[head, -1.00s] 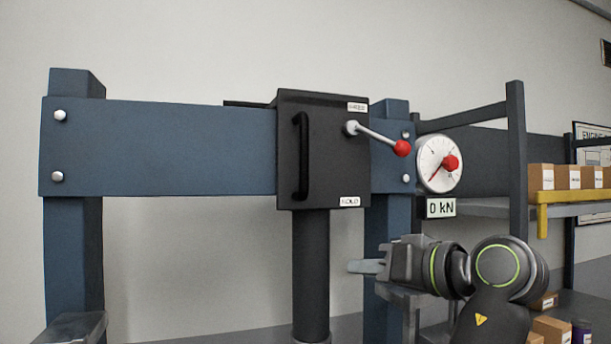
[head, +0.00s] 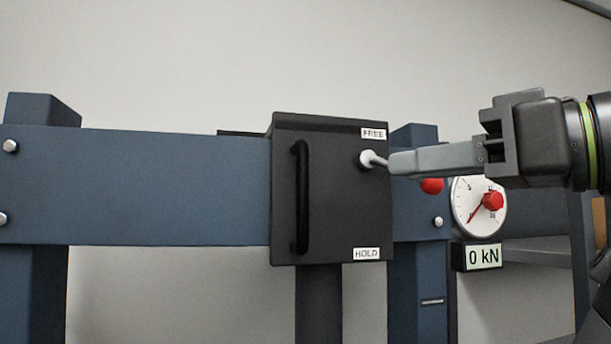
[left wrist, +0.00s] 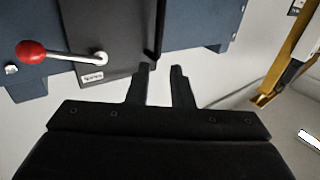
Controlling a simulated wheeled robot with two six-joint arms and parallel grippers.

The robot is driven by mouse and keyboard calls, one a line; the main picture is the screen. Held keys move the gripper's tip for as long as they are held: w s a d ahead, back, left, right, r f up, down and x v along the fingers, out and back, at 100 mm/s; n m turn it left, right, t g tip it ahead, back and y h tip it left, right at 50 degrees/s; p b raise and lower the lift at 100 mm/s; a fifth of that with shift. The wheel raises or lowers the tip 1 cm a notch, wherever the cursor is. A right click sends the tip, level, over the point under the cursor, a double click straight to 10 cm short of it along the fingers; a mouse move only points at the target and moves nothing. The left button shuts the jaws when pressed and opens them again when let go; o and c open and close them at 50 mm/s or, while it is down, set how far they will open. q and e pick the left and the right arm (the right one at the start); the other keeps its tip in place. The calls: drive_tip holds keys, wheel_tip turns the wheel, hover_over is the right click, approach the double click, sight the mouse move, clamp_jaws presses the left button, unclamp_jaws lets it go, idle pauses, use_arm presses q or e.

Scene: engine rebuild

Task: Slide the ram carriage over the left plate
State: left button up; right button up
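The ram carriage is a black box (head: 340,215) around the blue crossbeam (head: 140,185), near its right post, with a dark ram below. It has a vertical black handle (head: 300,197) and a lever with a red knob (head: 432,186), slanting right and slightly down between the FREE and HOLD labels. In the left wrist view, the red knob (left wrist: 30,51) appears left of the carriage (left wrist: 122,50), the view being turned over. My left gripper (head: 393,164) hides part of the lever. Its fingers (left wrist: 163,68) are open, empty, and apart from the lever. The left plate and my right gripper are not in view.
A round gauge (head: 470,208) with a red hub is on the right, above a 0 kN display (head: 477,257). The left wrist view shows a yellow bar (left wrist: 287,58) at right. The beam left of the carriage looks clear.

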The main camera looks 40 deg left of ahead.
sight(308, 179)
use_arm(q)
drive_tip(key=a+p, duration=0.1)
drive_tip(key=a, duration=0.3)
drive_tip(key=w+a+p, duration=0.1)
drive_tip(key=a+p, duration=0.1)
drive_tip(key=a, duration=0.3)
drive_tip(key=a+p, duration=0.2)
drive_tip(key=a, duration=0.3)
drive_tip(key=shift+w+r, duration=0.1)
drive_tip(key=shift+w, duration=0.3)
drive_tip(key=shift+w+a, duration=0.15)
drive_tip(key=shift+a, duration=0.5)
drive_tip(key=shift+d, duration=0.1)
clamp_jaws()
